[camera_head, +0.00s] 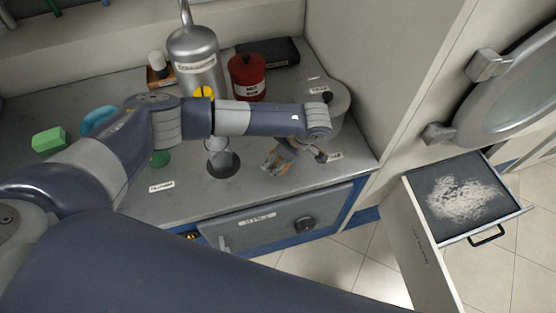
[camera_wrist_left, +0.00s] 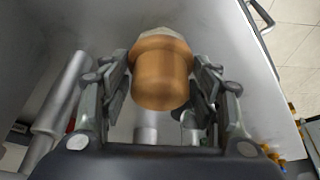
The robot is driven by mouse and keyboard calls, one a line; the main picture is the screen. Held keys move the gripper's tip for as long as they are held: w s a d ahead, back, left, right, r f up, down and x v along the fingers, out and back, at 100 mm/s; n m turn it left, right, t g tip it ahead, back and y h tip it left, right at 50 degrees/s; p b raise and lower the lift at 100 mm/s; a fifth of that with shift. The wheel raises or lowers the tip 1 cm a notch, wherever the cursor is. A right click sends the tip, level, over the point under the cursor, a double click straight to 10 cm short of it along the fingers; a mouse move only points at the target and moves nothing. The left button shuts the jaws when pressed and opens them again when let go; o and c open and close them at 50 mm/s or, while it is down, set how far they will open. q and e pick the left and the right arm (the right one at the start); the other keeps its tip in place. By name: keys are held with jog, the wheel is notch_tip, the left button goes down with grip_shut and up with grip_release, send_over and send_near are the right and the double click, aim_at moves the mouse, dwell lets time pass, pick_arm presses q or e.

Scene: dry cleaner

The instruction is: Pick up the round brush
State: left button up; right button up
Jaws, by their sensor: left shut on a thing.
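My left gripper (camera_wrist_left: 163,95) is shut on the round brush (camera_wrist_left: 162,78), a short orange-brown cylinder with a paler, faceted end, and the fingers press on its two sides in the left wrist view. In the head view my left arm reaches across the counter from the left. There the left gripper (camera_head: 276,158) hangs over the front right part of the counter, and the brush is mostly hidden by the fingers. I cannot tell the exact gap between brush and counter. My right gripper is not in view.
The grey counter (camera_head: 205,188) holds a metal tank (camera_head: 194,55), a red canister (camera_head: 246,75), a black case (camera_head: 268,51), a green block (camera_head: 49,139) and a clear glass vessel (camera_head: 221,157). At right an open drawer (camera_head: 425,219) holds white shreds.

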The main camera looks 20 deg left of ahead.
pick_arm(q)
jog(key=shift+r, duration=0.1)
jog(key=shift+r+b, duration=0.4)
jog(key=shift+r, duration=0.15)
notch_tip(320, 180, up, 2)
jog(key=shift+w+r+b, duration=0.1)
jog(key=shift+b, duration=0.45)
jog(key=s+d+r+b, duration=0.1)
jog(key=s+d+b, duration=0.3)
jog(key=s+d, duration=0.6)
jog(key=shift+s+d+r, duration=0.15)
jog(key=shift+d+r, duration=0.1)
jog(key=shift+d, duration=0.95)
